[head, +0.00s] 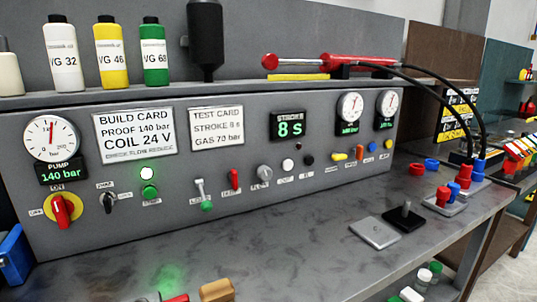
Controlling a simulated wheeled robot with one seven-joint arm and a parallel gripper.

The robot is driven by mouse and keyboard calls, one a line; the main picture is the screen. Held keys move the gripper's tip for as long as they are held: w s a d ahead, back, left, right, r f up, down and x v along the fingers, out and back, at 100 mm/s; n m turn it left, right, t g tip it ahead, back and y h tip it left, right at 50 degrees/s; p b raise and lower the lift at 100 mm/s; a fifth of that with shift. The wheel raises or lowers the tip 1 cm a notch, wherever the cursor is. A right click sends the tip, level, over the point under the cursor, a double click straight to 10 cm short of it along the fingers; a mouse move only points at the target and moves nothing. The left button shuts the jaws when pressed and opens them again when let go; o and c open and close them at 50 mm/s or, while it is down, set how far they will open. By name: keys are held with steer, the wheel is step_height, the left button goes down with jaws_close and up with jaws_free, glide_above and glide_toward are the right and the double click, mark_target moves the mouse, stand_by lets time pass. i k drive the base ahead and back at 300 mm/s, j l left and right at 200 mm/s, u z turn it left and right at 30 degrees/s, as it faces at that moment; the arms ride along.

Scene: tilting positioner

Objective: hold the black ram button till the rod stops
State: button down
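The black ram button (308,159) is a small round knob on the grey panel, below the stroke display. A white button (288,164) sits just left of it. Nothing touches either button. The red ram (365,58) lies on the shelf above the panel. Its pale rod (298,62) shows at the left, with a red end piece (269,61). The stroke display (289,125) reads 8 s. My gripper is not in view.
A green lamp (147,173) is lit above a green button. The pump display (61,173) reads 140 bar. Bottles (154,52) stand on the shelf. Flat plates (374,233) and red and blue fittings (443,196) sit at the bench's right. The middle bench is mostly clear.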

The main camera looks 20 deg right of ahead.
mark_target(310, 159)
steer(key=i+l+u, duration=0.15)
steer(key=l+u, duration=0.2)
steer(key=l, duration=0.25)
steer(key=l+u, duration=0.4)
steer(key=l, duration=0.2)
steer(key=l+u, duration=0.35)
steer(key=l, duration=0.3)
steer(key=i+l, duration=0.4)
steer(key=i, duration=0.05)
